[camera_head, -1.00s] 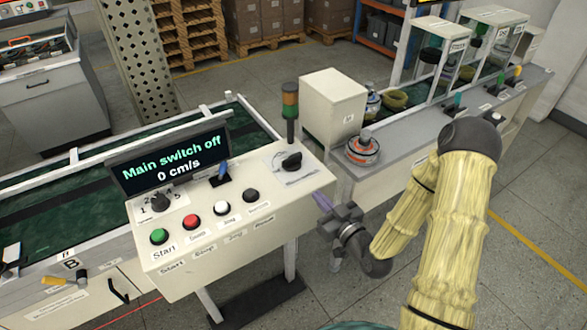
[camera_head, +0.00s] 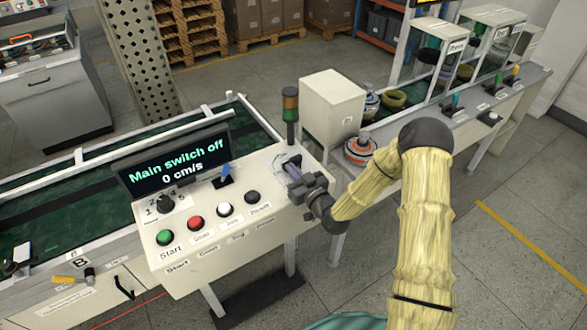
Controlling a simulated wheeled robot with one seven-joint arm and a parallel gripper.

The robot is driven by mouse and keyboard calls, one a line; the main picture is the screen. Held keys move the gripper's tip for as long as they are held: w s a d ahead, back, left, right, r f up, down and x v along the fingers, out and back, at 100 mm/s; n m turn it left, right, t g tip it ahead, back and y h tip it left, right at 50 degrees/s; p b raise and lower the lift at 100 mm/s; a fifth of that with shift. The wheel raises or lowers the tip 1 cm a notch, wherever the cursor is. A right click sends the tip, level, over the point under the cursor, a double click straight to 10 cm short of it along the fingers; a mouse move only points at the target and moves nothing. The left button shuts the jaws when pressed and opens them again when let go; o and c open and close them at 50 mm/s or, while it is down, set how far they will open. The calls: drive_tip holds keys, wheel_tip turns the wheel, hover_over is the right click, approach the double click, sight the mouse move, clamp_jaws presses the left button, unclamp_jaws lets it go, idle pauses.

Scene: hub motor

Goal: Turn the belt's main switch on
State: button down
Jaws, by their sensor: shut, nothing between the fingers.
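The control panel (camera_head: 188,250) of the belt carries a display (camera_head: 172,165) that reads "Main switch off" and "0 cm/s". A large black rotary knob on a pale plate sits at the panel's upper right in the earlier view; now my gripper largely covers it. I cannot tell whether the fingers touch the knob. A smaller numbered selector (camera_head: 166,204) is at the panel's left. A blue-tipped lever (camera_head: 225,175) stands near the middle.
Green (camera_head: 164,237), red (camera_head: 195,223), white (camera_head: 224,210) and black (camera_head: 253,198) buttons line the panel's front. A signal post (camera_head: 290,105) and a white box (camera_head: 333,105) stand behind my gripper. The belt (camera_head: 60,205) runs behind the panel.

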drive_tip(key=shift+a+f+b, duration=0.1)
drive_tip(key=shift+f+b, duration=0.05)
drive_tip(key=shift+b, duration=0.25)
drive_tip(key=shift+a+f+b, duration=0.1)
drive_tip(key=shift+a+b, duration=0.2)
drive_tip(key=shift+b, duration=0.6)
drive_tip(key=shift+a+r+b, duration=0.2)
drive_tip(key=shift+a+b, duration=0.3)
drive_tip(key=shift+b, duration=0.35)
drive_tip(key=shift+s, duration=0.2)
drive_tip(key=s+d, duration=0.1)
drive_tip(key=s, duration=0.3)
drive_tip(key=s+d, duration=0.1)
drive_tip(key=s, duration=0.8)
drive_tip(key=shift+s+d, duration=0.1)
drive_tip(key=shift+d, duration=0.3)
